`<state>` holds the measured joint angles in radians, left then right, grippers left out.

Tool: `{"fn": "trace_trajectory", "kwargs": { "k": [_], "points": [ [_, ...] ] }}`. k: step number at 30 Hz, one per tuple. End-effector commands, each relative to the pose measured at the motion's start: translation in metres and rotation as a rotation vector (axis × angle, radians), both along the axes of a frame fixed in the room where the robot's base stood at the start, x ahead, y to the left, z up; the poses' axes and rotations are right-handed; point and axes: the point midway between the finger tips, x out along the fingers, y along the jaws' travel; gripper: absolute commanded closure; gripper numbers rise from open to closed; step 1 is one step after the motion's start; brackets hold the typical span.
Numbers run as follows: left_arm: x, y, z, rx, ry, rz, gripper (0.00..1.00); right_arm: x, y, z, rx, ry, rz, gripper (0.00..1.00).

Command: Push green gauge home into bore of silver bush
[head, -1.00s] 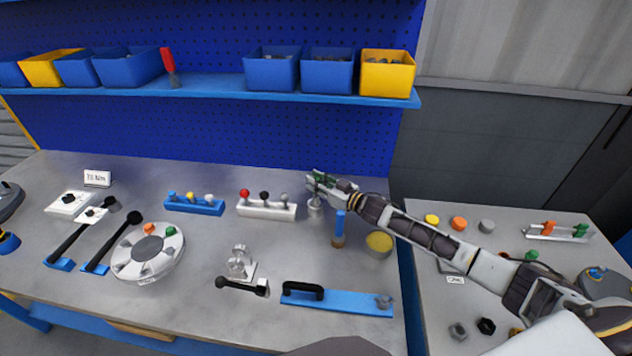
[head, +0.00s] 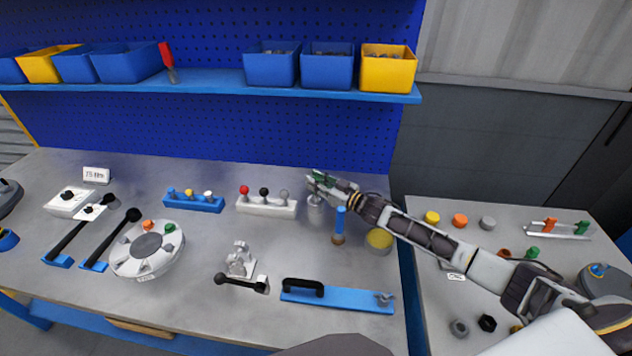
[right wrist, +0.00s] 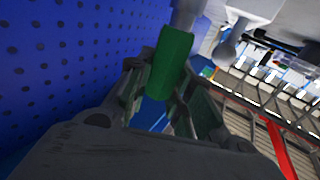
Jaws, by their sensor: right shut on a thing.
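The green gauge (right wrist: 170,62) is between the two fingers of my right gripper (right wrist: 158,95), which is shut on it. In the head view the green gauge (head: 319,177) shows as a small green patch at the tip of my right gripper (head: 322,184). The silver bush (head: 315,201) stands upright on the bench just below the gripper tip. A grey cylindrical part meets the far end of the green handle in the right wrist view. I cannot tell how deep the gauge sits in the bore. My left gripper is out of view.
A white block (head: 266,206) with red, black and grey knobs stands left of the bush. A blue upright handle (head: 340,222) and a yellow disc (head: 379,240) are close on the right, under my arm. The bench behind the bush is clear up to the pegboard.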

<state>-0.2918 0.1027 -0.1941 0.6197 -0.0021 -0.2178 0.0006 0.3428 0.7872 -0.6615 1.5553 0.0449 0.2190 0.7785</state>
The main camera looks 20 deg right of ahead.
Motion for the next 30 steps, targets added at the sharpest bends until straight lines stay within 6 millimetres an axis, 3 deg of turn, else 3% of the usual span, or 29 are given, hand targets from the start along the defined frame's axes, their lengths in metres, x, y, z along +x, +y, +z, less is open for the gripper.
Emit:
{"fn": "trace_trajectory", "kwargs": {
  "k": [30],
  "points": [
    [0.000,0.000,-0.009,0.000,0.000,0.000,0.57,0.000,0.000,-0.015,0.002,-0.001,0.001,1.00]
  ]
}}
